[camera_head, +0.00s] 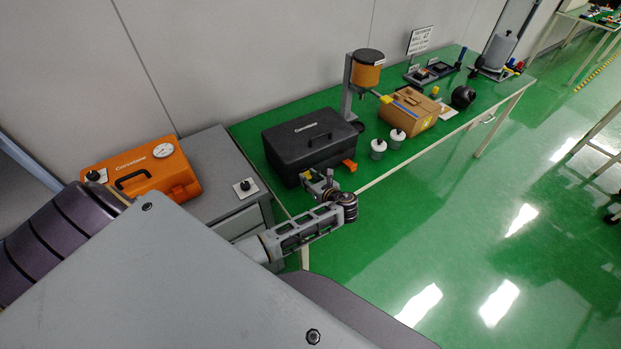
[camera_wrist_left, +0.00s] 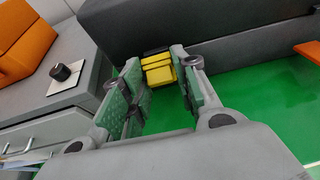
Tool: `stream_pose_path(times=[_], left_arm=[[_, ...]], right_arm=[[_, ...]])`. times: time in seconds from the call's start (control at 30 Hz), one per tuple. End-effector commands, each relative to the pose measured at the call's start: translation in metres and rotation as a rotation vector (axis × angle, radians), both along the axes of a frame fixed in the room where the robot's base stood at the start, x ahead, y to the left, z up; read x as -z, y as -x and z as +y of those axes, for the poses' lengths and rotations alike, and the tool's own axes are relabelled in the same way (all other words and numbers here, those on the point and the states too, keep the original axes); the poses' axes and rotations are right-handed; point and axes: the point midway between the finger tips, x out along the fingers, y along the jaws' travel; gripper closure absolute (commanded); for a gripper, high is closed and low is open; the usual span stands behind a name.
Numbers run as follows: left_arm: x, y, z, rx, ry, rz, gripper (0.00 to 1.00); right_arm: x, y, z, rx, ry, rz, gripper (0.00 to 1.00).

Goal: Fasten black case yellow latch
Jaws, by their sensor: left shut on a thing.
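The black case (camera_head: 310,145) stands closed on the green table, with a handle on its lid. Its yellow latch (camera_wrist_left: 158,68) is on the front side, between the two fingers of my left gripper (camera_head: 318,183) in the left wrist view. My left gripper is shut on this latch. In the head view the fingers largely hide the latch. My right gripper is not in view.
An orange case (camera_head: 140,178) with a gauge and a grey cabinet with a black knob (camera_head: 246,185) are on the left. Two white-lidded jars (camera_head: 397,136), a dispenser (camera_head: 365,72) and a brown box (camera_head: 410,112) stand right of the black case. The floor in front is clear.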

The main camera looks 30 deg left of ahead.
Motion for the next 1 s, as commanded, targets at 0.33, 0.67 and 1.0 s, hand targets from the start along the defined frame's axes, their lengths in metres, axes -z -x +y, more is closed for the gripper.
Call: stream_pose_path(times=[0.33,0.67,1.0], left_arm=[[-0.0034,-0.0015,0.0021,0.000,0.027,0.010,0.94],[-0.0029,-0.0015,0.0018,0.000,0.027,0.010,0.54],[-0.0022,-0.0006,0.0005,0.001,0.029,0.012,0.54]], right_arm=[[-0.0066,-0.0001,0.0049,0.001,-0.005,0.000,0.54],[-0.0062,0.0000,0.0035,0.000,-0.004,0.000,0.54],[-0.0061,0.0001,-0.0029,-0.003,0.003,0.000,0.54]])
